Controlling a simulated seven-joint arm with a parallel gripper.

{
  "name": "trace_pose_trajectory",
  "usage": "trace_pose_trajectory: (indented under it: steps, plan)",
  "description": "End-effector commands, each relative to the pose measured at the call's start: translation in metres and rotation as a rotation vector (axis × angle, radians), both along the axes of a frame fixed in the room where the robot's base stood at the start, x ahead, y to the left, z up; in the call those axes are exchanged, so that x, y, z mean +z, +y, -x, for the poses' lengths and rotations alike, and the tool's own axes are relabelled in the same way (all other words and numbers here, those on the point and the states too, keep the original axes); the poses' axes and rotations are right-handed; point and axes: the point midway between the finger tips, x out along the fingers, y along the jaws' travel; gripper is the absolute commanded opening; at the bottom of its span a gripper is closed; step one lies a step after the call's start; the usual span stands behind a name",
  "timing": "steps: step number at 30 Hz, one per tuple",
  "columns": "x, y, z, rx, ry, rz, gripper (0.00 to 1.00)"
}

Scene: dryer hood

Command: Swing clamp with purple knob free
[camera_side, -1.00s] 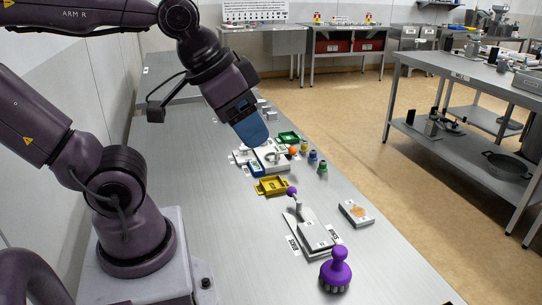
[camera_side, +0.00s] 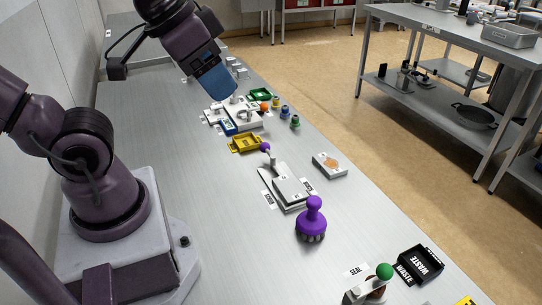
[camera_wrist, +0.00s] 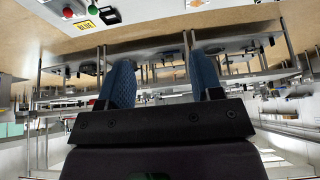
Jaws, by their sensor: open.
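In the side view, a small clamp with a purple ball knob (camera_side: 265,147) stands at the far end of a grey-and-white plate fixture (camera_side: 285,186) on the bench. Its lever is short and pale, and whether it presses on anything is too small to tell. My gripper (camera_side: 219,86) is beyond and left of the clamp, above the white board at the back, well apart from the knob. In the wrist view my gripper (camera_wrist: 163,75) shows two blue fingers spread wide with nothing between them. The purple knob is not clear in the wrist view.
A purple-handled brush (camera_side: 311,218) stands in front of the fixture. A yellow tray (camera_side: 245,144) lies just behind the clamp. A second clamp with a green knob (camera_side: 384,271) and a black waste box (camera_side: 420,264) are at the front right. Bench left of the fixture is clear.

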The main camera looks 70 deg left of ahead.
Motion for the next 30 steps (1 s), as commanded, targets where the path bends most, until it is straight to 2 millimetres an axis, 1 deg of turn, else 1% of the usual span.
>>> trace_pose_trajectory:
  steps: [13, 17, 20, 23, 26, 30]
  plan:
    - [-0.001, 0.002, 0.000, 0.008, 0.003, 0.000, 0.58]
    - [-0.016, 0.009, -0.005, 0.042, 0.083, 0.003, 0.58]
    - [-0.027, 0.020, -0.020, 0.092, 0.166, 0.015, 0.58]
    - [-0.036, 0.037, -0.043, 0.162, 0.250, 0.037, 0.58]
    - [-0.047, 0.056, -0.067, 0.267, 0.326, 0.071, 0.58]
    - [-0.070, 0.089, -0.100, 0.454, 0.422, 0.122, 0.58]
